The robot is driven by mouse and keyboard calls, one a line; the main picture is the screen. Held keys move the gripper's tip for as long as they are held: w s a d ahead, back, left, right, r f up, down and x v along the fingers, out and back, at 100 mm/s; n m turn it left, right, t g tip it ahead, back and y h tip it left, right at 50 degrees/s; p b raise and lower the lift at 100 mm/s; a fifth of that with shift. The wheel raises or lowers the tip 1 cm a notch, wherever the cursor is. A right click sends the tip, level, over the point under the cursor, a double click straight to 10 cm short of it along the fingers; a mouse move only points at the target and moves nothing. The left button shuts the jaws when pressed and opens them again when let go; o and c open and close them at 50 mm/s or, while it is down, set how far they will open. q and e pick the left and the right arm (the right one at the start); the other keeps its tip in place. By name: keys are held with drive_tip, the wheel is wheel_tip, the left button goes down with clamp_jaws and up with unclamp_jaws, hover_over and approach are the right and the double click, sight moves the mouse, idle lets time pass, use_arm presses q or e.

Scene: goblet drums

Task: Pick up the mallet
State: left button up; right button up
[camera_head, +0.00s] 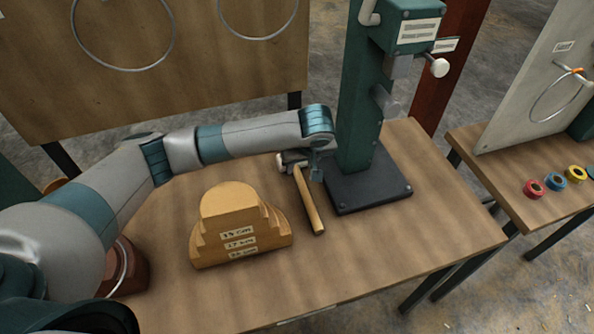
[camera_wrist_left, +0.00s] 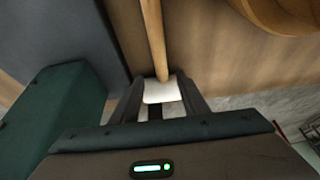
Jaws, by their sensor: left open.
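The mallet has a light wooden handle (camera_head: 310,203) that lies on the table, pointing toward the front edge. Its pale head (camera_head: 283,162) is at the far end, partly hidden by my left gripper (camera_head: 308,172). My left gripper is over the head end of the mallet, with its jaws open. In the left wrist view the handle (camera_wrist_left: 153,38) runs down to the white head (camera_wrist_left: 160,89), which shows between the two fingers of the gripper (camera_wrist_left: 158,95). I cannot tell whether the fingers touch it. My right gripper is not in view.
A green press (camera_head: 358,110) on a black base plate (camera_head: 372,186) stands close right of the mallet. A stepped wooden block (camera_head: 235,225) stands to its left. The table's front (camera_head: 350,270) is clear. A second table (camera_head: 510,195) with coloured rolls is at right.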

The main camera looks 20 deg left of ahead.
sight(298, 170)
use_arm(q)
drive_tip(key=shift+p+x, duration=0.6)
drive_tip(key=shift+x, duration=1.6)
drive_tip(key=shift+a, duration=0.15)
clamp_jaws()
